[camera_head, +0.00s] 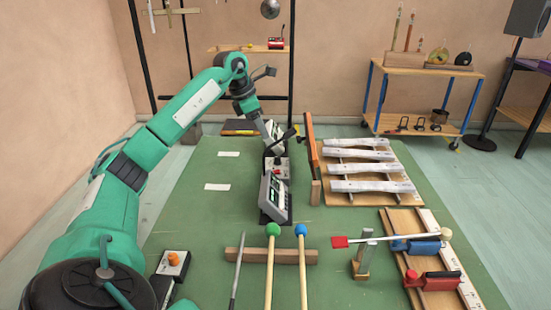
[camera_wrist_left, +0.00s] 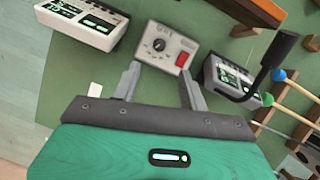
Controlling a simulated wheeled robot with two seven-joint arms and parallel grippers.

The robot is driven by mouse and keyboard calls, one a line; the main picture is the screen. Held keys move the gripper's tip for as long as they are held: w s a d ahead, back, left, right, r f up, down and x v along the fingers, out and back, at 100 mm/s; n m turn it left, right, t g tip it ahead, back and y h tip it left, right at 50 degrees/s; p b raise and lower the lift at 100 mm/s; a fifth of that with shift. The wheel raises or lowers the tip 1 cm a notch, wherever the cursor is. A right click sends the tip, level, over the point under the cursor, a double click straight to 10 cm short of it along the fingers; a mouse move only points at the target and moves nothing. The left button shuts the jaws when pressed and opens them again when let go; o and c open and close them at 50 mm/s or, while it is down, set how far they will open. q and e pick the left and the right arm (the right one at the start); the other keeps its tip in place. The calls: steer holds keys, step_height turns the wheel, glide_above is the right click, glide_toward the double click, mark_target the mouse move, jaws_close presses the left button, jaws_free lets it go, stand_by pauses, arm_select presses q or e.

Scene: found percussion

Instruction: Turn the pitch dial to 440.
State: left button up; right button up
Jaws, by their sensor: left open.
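A small grey box (camera_head: 281,168) stands mid-table. In the left wrist view the box (camera_wrist_left: 173,36) carries a round black dial (camera_wrist_left: 159,44) with a pale pointer mark and a red switch (camera_wrist_left: 182,59). The scale around the dial is too small to read. My left gripper (camera_head: 268,145) reaches down at the box's far side. In the left wrist view its fingers (camera_wrist_left: 160,70) are apart and empty, with the dial ahead of them between the tips. I see no contact with the dial. My right gripper is not in view.
Units with lit screens stand on both sides of the box: a near one (camera_head: 273,197) and a far one (camera_wrist_left: 84,22). A black stick (camera_wrist_left: 274,63) rises beside the near unit. Mallets (camera_head: 301,265) rest in front.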

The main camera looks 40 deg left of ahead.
mark_target(277, 157)
arm_select(q)
steer(key=b+x, duration=0.1)
steer(key=x, duration=1)
steer(key=shift+w+f, duration=0.1)
steer(key=shift+f, duration=0.05)
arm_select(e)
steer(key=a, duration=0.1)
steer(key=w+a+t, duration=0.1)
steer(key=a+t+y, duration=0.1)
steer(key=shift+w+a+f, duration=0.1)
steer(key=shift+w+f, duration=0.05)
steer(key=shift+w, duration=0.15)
arm_select(q)
jaws_close()
steer(key=shift+n, duration=0.4)
steer(key=n+p, duration=0.1)
steer(key=n, duration=0.1)
steer(key=n+y+p, duration=0.1)
steer(key=shift+d+n+t+y+p, duration=0.1)
steer(key=shift+n+t+y+p, duration=0.2)
steer(key=shift+n+t+p, duration=0.1)
steer(key=shift+n+y+p, duration=0.3)
steer(key=shift+n, duration=0.4)
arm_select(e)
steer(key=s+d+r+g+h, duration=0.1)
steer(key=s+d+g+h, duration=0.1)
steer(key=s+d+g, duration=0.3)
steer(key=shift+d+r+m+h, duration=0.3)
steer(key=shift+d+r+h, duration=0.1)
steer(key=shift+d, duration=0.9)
